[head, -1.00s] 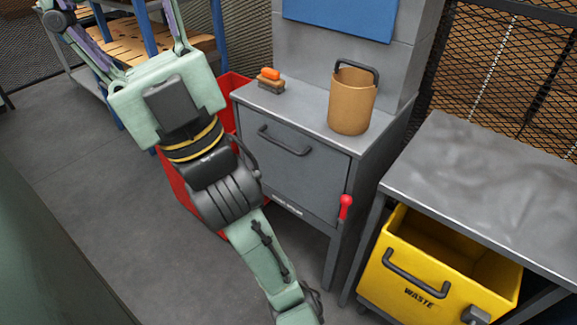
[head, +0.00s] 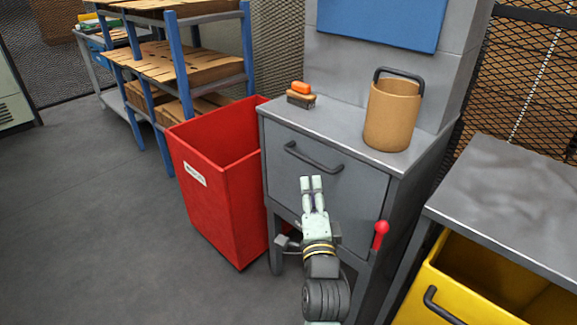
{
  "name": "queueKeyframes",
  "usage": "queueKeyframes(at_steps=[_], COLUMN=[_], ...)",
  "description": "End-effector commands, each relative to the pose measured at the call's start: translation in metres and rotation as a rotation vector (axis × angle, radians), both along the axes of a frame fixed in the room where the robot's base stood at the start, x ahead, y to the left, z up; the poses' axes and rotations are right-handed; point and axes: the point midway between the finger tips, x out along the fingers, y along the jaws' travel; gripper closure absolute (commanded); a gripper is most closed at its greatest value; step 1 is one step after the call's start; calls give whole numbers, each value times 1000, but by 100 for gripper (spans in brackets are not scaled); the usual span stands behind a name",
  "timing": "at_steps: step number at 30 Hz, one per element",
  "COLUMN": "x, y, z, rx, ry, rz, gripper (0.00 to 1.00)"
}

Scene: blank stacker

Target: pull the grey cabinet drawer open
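The grey cabinet (head: 408,195) stands in the middle of the head view. Its drawer front (head: 345,190) is flush with the cabinet and looks closed. A dark bar handle (head: 313,158) runs across the upper part of the drawer front. My gripper (head: 311,182) is in front of the drawer, its fingertips just below the handle in the picture and apart from it. The two pale fingers point up toward the handle, with a narrow gap between them and nothing in it. How far the fingertips are from the drawer face is hard to tell.
A red bin (head: 222,195) stands left of the cabinet. A brush with an orange top (head: 301,94) and a tan bucket (head: 392,115) sit on the cabinet top. A red-knobbed lever (head: 381,229) is at its lower right. A metal table (head: 515,205) and yellow bin (head: 440,300) are right.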

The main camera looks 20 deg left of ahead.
Motion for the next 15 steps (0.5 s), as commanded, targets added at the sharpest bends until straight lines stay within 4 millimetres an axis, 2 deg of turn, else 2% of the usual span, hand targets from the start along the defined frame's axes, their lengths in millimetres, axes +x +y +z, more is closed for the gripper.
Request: queueKeyframes(at_steps=[5,15], x=[20,76], y=[10,38], z=[7,16], rx=[3,1], ry=[-2,-3], rz=[2,3], gripper=[68,68])
